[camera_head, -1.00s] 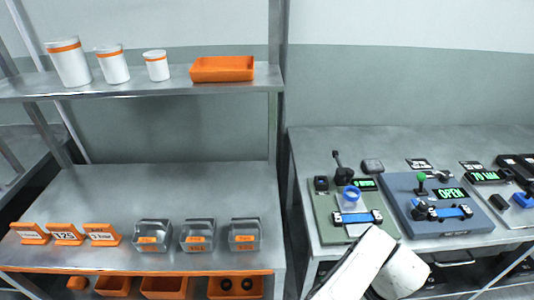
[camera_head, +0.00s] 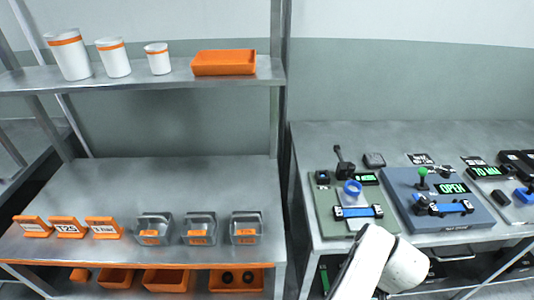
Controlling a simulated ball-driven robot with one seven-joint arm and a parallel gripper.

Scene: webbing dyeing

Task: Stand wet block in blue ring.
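A blue ring (camera_head: 353,187) sits on the grey-green panel (camera_head: 327,209) on the right bench, above a blue bar with a lit strip. I cannot pick out the wet block in this view. White links of my arm rise from the bottom edge in front of the right bench. My gripper does not show.
A blue-grey panel (camera_head: 398,190) with a green-knobbed lever and an OPEN display stands right of the grey-green panel. Several grey bins and orange label stands (camera_head: 68,228) line the left bench's front. White cups and an orange tray (camera_head: 224,63) stand on the shelf above. The left bench is clear behind the bins.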

